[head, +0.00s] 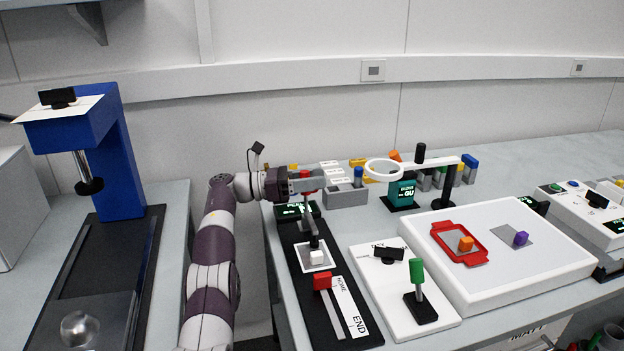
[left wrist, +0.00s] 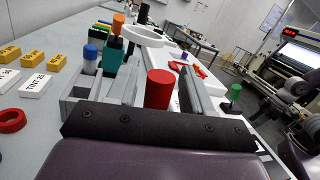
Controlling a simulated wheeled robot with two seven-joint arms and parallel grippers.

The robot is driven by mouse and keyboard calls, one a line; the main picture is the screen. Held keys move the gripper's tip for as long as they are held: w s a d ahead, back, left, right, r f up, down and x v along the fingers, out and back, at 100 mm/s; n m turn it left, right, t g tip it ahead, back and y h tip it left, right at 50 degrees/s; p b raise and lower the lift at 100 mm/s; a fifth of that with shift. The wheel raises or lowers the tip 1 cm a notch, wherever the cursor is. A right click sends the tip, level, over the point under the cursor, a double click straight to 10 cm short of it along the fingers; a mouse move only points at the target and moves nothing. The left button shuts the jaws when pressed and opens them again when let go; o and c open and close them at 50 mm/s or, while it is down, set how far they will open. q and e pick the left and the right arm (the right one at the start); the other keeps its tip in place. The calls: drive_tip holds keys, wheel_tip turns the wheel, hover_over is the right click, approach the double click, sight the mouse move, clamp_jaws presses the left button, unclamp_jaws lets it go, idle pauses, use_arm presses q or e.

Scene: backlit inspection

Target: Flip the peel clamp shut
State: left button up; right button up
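The peel clamp stands on the black peel fixture (head: 292,236), its grey lever (head: 306,215) raised upright with a red knob (head: 306,174) on top. A white block (head: 317,258) sits on a white square at its foot. My left gripper (head: 308,184) is at the top of the lever. In the left wrist view the red knob (left wrist: 158,90) stands between the two grey fingers, with a narrow gap on each side, so the gripper looks open around it. Whether a finger touches it is hard to tell. My right gripper is in neither view.
A red slider block (head: 322,283) sits at the HOME end of the fixture's track. A green-handled lever (head: 417,272) stands on a white plate to the right. A white ring magnifier (head: 384,169) and a grey holder (head: 345,197) are close to my left gripper's right.

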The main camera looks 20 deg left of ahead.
use_arm(q)
drive_tip(key=s+d+r+b, duration=0.1)
drive_tip(key=d+r+b, duration=0.7)
drive_tip(key=d+r, duration=0.3)
drive_tip(key=shift+s+d, duration=0.2)
drive_tip(key=shift+d, duration=0.1)
